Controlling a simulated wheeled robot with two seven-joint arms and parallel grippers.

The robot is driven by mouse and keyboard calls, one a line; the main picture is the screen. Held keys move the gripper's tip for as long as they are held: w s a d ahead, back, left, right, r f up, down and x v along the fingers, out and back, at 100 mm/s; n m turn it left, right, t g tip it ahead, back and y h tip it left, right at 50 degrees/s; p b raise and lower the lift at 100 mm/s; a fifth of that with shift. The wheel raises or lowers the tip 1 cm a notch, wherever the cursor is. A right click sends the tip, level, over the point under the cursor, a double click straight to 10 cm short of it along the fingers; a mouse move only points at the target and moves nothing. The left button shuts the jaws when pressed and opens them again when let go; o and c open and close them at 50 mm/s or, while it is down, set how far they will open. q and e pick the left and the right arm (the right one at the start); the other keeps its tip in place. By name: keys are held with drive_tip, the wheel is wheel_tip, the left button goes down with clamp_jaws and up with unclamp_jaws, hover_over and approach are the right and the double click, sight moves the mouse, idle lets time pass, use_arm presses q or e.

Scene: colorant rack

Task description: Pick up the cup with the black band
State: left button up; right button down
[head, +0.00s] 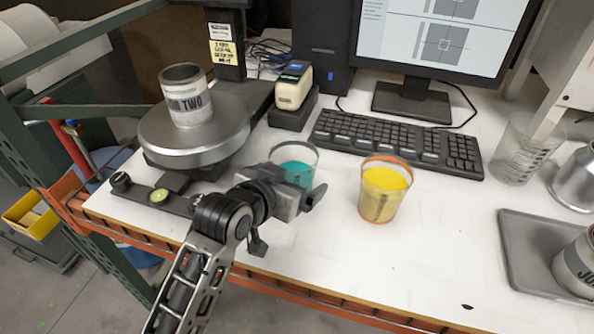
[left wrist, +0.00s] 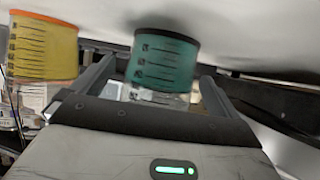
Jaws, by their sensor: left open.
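The cup with the black band (head: 296,160) is clear and holds teal liquid. It stands upright on the white bench, its lower front hidden behind my left gripper (head: 293,190). In the left wrist view the teal cup (left wrist: 163,62) shows its dark band and lies between the two open fingers of my left gripper (left wrist: 160,76), with a gap on each side. I cannot tell how deep it sits between them. My right gripper is in neither view.
A cup with an orange band and yellow liquid (head: 384,195) stands just right of the teal cup. A round scale (head: 215,143) bearing a can (head: 188,100) stands left. A keyboard (head: 398,140) and a small device (head: 293,88) are behind. A grey tray (head: 520,255) is at right.

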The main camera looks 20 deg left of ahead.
use_arm(q)
drive_tip(key=c, duration=1.2)
drive_tip(key=shift+r, duration=0.15)
